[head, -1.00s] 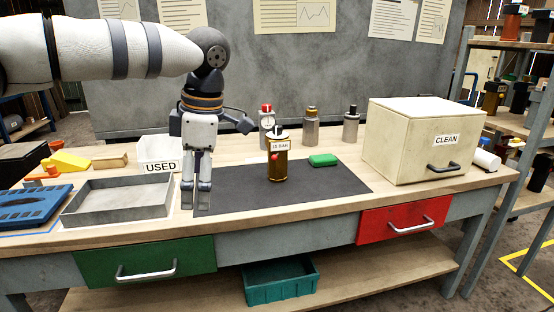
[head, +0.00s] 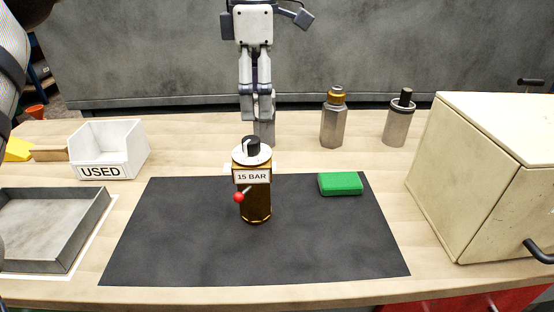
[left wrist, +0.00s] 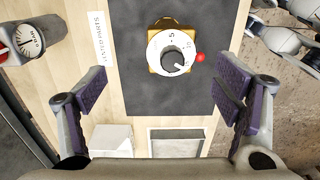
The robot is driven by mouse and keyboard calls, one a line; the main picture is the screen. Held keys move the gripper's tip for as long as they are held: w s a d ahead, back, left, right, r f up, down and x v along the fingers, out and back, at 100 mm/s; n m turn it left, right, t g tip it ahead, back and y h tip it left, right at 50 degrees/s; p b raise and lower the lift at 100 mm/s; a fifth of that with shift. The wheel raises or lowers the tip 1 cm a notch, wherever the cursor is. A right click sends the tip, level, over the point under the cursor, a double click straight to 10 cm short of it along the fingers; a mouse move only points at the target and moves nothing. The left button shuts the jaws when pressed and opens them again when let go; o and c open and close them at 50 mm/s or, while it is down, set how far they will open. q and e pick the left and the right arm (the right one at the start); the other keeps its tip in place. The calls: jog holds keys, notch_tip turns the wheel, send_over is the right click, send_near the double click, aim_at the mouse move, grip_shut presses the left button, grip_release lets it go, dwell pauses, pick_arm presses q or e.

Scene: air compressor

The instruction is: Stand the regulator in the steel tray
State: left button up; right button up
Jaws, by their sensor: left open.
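The regulator (head: 255,195) is a brass cylinder with a black knob, a "15 BAR" label and a small red ball at its side. It stands upright on the dark mat. The left wrist view shows its numbered dial and knob (left wrist: 172,58) from above. The steel tray (head: 45,235) is at the left, empty where visible and cut off by the frame edge. It also shows in the left wrist view (left wrist: 178,142). My left gripper (head: 259,120) hangs fingers-down beyond the regulator in the head view. Its fingers (left wrist: 163,92) are apart, with nothing held between them.
A white "USED" bin (head: 110,150) stands behind the tray. A green block (head: 340,184) lies on the mat (head: 170,240). Two metal fittings (head: 333,120) (head: 398,120) stand at the back. A cream cabinet (head: 480,170) bounds the right. A round gauge (left wrist: 28,38) shows in the left wrist view.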

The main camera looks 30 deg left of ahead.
aim_at(253, 157)
pick_arm(q)
jog(key=f, duration=0.3)
jog(key=s+f, duration=0.1)
jog(key=f, duration=0.3)
jog(key=s+f, duration=0.1)
jog(key=f, duration=0.2)
jog(key=shift+s+a+f, duration=0.2)
jog(key=shift+f, duration=0.15)
jog(key=shift+w+f, duration=0.1)
jog(key=shift+f, duration=0.35)
grip_shut()
